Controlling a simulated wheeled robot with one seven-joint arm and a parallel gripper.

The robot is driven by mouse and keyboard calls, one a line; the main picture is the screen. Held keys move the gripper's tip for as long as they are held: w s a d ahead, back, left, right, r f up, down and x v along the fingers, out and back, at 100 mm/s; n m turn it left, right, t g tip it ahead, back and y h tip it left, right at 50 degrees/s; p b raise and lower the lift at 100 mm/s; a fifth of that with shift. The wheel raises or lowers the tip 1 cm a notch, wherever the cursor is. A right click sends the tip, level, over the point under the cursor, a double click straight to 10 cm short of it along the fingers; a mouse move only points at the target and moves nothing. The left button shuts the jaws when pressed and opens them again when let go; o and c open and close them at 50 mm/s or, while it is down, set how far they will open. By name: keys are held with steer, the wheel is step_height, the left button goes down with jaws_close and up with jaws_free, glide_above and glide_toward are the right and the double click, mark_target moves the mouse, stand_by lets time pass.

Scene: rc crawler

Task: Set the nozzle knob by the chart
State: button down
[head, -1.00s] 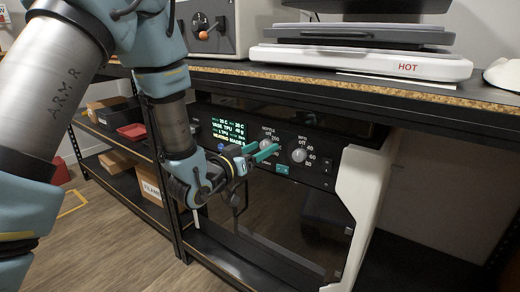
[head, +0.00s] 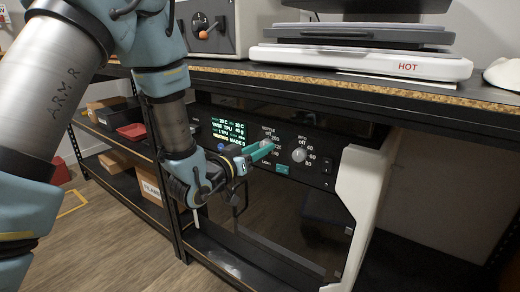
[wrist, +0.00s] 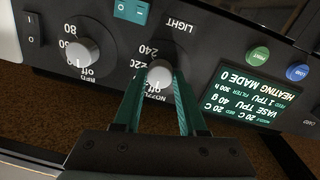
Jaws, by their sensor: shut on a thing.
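The grey nozzle knob (wrist: 160,74) sits on the black printer panel (wrist: 112,58), with upside-down numbers including 220 and 240 around it in the wrist view. My gripper (head: 264,149) has its green fingers on both sides of the knob and is shut on it. In the head view the fingers hide most of the knob and part of its dial. The knob's pointer setting is too covered to read. The lit screen (wrist: 244,99) reads 20 C, VASE TPU 40 g and HEATING MADE 0. I cannot make out a chart.
The bed knob (head: 299,155) is right of the nozzle knob in the head view. A teal light switch (head: 282,169), a green button (wrist: 258,54) and a blue button (wrist: 297,72) are close by. The bench edge (head: 330,86) overhangs the panel.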

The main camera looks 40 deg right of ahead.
steer(key=shift+f+m+b, duration=0.1)
steer(key=shift+m+b, duration=0.2)
steer(key=shift+s+m+t+y+b, duration=0.1)
steer(key=shift+m+t+y+b, duration=0.1)
steer(key=shift+m+b, duration=3.85)
steer(key=shift+s+m+t+y+b, duration=0.1)
steer(key=shift+m+t+y+b, duration=0.1)
steer(key=shift+m+b, duration=3.8)
steer(key=shift+m, duration=0.35)
steer(key=shift+c, duration=2.3)
jaws_free()
steer(key=shift+w, duration=0.1)
